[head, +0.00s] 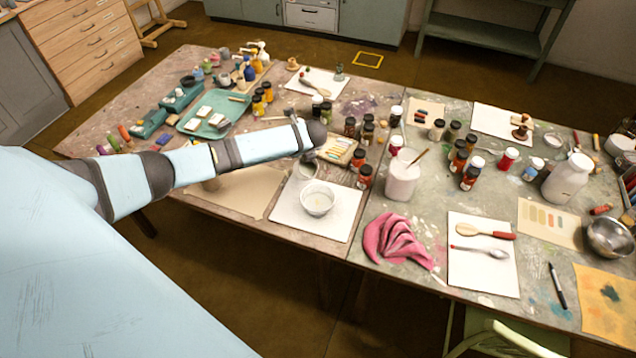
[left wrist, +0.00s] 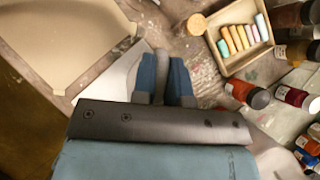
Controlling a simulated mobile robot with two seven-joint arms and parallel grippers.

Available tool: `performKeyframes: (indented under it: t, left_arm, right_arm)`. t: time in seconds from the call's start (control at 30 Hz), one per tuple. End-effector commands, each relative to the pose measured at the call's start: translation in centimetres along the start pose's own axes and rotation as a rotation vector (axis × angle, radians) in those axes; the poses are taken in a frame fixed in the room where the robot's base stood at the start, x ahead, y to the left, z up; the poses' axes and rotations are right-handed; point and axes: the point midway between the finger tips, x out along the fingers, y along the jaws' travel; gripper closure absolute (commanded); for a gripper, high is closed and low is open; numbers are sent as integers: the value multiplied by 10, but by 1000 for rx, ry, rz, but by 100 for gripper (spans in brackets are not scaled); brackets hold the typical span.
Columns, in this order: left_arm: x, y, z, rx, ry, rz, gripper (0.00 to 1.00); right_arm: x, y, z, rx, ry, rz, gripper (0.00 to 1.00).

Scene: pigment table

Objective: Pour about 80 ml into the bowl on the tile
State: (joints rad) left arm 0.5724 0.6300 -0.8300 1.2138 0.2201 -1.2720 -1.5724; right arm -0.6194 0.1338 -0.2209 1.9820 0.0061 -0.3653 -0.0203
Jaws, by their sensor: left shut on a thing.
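A white bowl (head: 318,203) stands upright on a white tile (head: 287,217) near the table's front edge. Its inside looks pale; I cannot tell how much it holds. My left arm reaches in from the left, and my left gripper (head: 309,157) is just behind the bowl, pointing down. In the left wrist view, the blue fingers of my left gripper (left wrist: 162,80) are shut on a slim grey part (left wrist: 160,62), seemingly a handle. The rest of the held vessel is mostly hidden by the gripper, and its contents do not show. My right gripper is out of view.
A tray of coloured sticks (head: 337,150) and several dark paint jars (head: 365,176) stand close behind and right of the bowl. A white tub (head: 401,181) and a pink cloth (head: 397,240) lie to the right. A beige sheet (head: 240,192) lies to the left.

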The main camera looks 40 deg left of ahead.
Motion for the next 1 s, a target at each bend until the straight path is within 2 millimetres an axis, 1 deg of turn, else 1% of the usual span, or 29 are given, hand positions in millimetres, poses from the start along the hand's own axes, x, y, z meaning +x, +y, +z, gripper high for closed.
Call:
performKeyframes:
  t: [0.07, 0.1, 0.2, 0.4, 0.57, 0.8, 1.0]
  left_arm:
    - [-8, 0, -4, 3, -49, -3, 100]
    - [-6, 0, -7, 2, -75, -2, 100]
    - [-11, -1, -10, 3, -139, -2, 100]
    - [-23, 0, -10, 1, -240, -2, 100]
    - [-29, 0, -9, 1, -290, -1, 100]
    - [-34, 0, -9, 0, -337, -1, 100]
    - [-33, 0, -12, 1, -363, -1, 100]
  right_arm:
    - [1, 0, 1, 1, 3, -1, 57]
    - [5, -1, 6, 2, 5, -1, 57]
    - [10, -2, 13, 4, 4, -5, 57]
    - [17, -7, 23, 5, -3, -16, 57]
    - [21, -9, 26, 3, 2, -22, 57]
    - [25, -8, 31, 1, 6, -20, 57]
    - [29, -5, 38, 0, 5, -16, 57]
